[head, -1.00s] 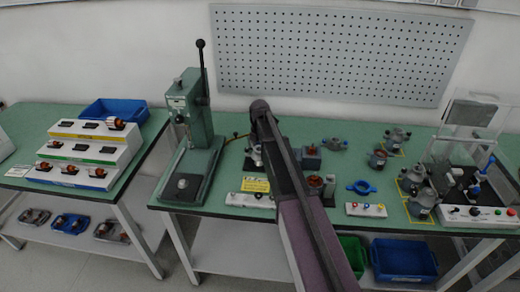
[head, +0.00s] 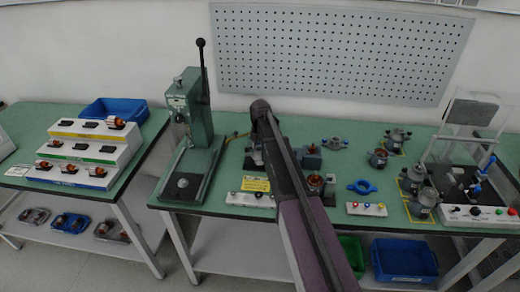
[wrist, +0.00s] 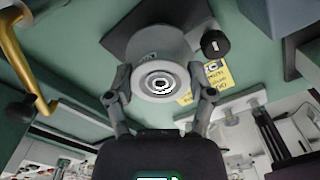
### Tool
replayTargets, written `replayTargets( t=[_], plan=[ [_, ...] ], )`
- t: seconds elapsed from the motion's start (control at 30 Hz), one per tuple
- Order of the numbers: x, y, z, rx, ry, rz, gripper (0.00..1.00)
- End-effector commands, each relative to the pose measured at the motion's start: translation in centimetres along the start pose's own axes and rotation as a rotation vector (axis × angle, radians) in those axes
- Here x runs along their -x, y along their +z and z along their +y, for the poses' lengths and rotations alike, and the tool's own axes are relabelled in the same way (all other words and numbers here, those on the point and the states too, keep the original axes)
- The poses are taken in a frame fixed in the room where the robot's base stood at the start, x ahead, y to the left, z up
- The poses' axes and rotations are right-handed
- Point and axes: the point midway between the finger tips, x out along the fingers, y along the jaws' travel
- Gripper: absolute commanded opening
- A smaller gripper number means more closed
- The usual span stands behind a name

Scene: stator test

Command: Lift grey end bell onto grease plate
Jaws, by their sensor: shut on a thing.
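The grey end bell (wrist: 160,50) is in the middle of the wrist view, a round body with a ringed hub facing the camera. My gripper (wrist: 161,82) is shut on it, one finger on each side. A dark square plate (wrist: 122,38), likely the grease plate, lies behind the end bell in this view. I cannot tell whether the end bell touches it. In the head view my arm covers most of the gripper and the end bell.
A black knob (wrist: 214,43) and a yellow label (wrist: 217,73) are close to the end bell. The green press (head: 190,125) stands left of my arm. A blue ring part (head: 361,187) and several motor parts lie to the right.

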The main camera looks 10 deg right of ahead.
Motion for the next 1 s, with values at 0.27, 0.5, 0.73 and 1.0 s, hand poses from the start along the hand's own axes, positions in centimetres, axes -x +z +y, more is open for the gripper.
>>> replayTargets(
  t=[0.27,0.5,0.73,1.0],
  plan=[
    [-0.4,0.0,0.0,-0.001,0.0,0.0,0.16],
    [-1.2,0.1,-0.1,-0.001,0.0,0.0,0.16],
    [-1.9,0.1,-0.1,-0.001,0.0,0.0,0.16],
    [-2.2,0.1,-0.1,-0.002,0.0,0.0,0.16]
  ],
)
